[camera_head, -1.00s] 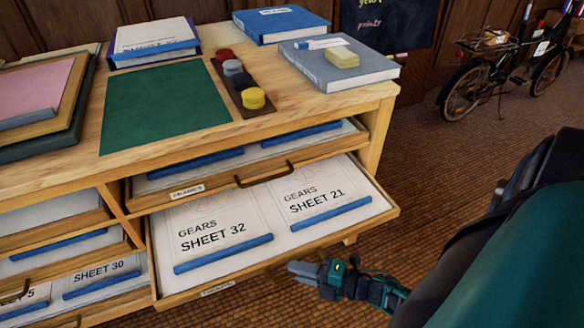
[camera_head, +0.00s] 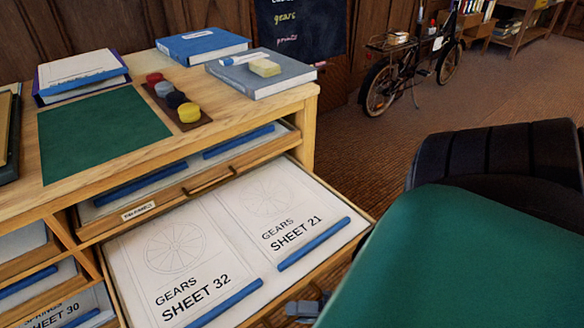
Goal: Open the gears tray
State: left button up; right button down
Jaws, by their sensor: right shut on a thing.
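The gears tray (camera_head: 322,266) is a shallow wooden drawer pulled far out of the cabinet. Gears Sheet 32 (camera_head: 172,250) and Gears Sheet 21 (camera_head: 268,205) lie side by side in it, with gear drawings and blue strips showing. My right gripper (camera_head: 304,308) is at the tray's front edge, at the bottom of the head view. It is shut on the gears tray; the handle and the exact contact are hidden. My own right arm covers the lower right. My left gripper is not in view.
Another tray (camera_head: 205,180), mostly shut, sits just above. On the cabinet top are a green mat (camera_head: 100,132), books and a rack of round coloured pieces (camera_head: 183,108). A bicycle (camera_head: 405,75) stands at the back; the floor between is clear.

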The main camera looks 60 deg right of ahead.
jog(key=shift+d, duration=0.15)
jog(key=c, duration=1.2)
grip_release()
jog(key=shift+s, duration=0.1)
jog(key=v, duration=1.3)
